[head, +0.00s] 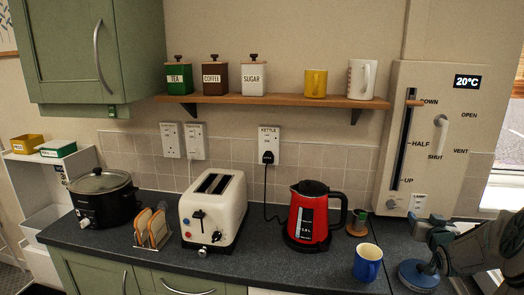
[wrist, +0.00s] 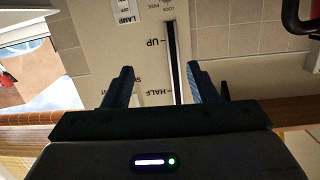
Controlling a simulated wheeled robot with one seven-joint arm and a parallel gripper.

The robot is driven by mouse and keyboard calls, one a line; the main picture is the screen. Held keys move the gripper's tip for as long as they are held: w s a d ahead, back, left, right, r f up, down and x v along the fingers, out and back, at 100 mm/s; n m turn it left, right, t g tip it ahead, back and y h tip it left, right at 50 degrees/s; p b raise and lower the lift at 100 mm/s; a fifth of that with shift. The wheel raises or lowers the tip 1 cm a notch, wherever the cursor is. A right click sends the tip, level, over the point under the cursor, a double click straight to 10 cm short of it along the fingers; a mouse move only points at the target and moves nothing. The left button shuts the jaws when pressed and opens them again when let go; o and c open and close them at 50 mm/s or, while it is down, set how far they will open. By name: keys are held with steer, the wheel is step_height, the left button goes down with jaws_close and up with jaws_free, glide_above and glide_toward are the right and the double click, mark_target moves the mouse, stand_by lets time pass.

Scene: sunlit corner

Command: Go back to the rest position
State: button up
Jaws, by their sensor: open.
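My gripper (wrist: 160,90) shows in the wrist view with its two dark blue fingers apart and nothing between them. Beyond the fingers is the cream wall panel (wrist: 110,62) with its dark slot, and the fingers look clear of it, though the exact gap cannot be told. In the head view my arm (head: 455,250) is at the lower right, in front of the counter; my fingertips cannot be made out there. The same panel (head: 397,130) in the head view has a slider handle (head: 413,103) near DOWN and a round knob (head: 442,123).
On the counter (head: 275,265) stand a slow cooker (head: 103,205), a toast rack (head: 151,229), a white toaster (head: 225,205), a red kettle (head: 306,215) and a blue mug (head: 368,262). A wooden shelf (head: 275,101) above holds canisters and mugs. A window is at the right.

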steer(key=s+a+f+n+g+y+b, duration=0.1)
steer(key=s+a+f+g+b, duration=0.15)
steer(key=a, duration=0.65)
steer(key=s+a+f+n+g+b, duration=0.1)
steer(key=s+a+f+g, duration=0.15)
steer(key=a, duration=0.65)
steer(key=s+a+f+n+g+y+b, duration=0.1)
steer(key=s+a+f+g+y+b, duration=0.1)
steer(key=s+a, duration=0.7)
steer(key=s+a+f+g+y+b, duration=0.1)
steer(key=s+a+f+g+b, duration=0.1)
steer(key=s+a+g, duration=0.3)
steer(key=s+a+f, duration=0.1)
steer(key=s+a, duration=0.3)
steer(key=s, duration=0.6)
steer(key=shift+a+n+g+y, duration=0.25)
steer(key=shift+n+g+y, duration=0.05)
steer(key=shift+n+y, duration=0.1)
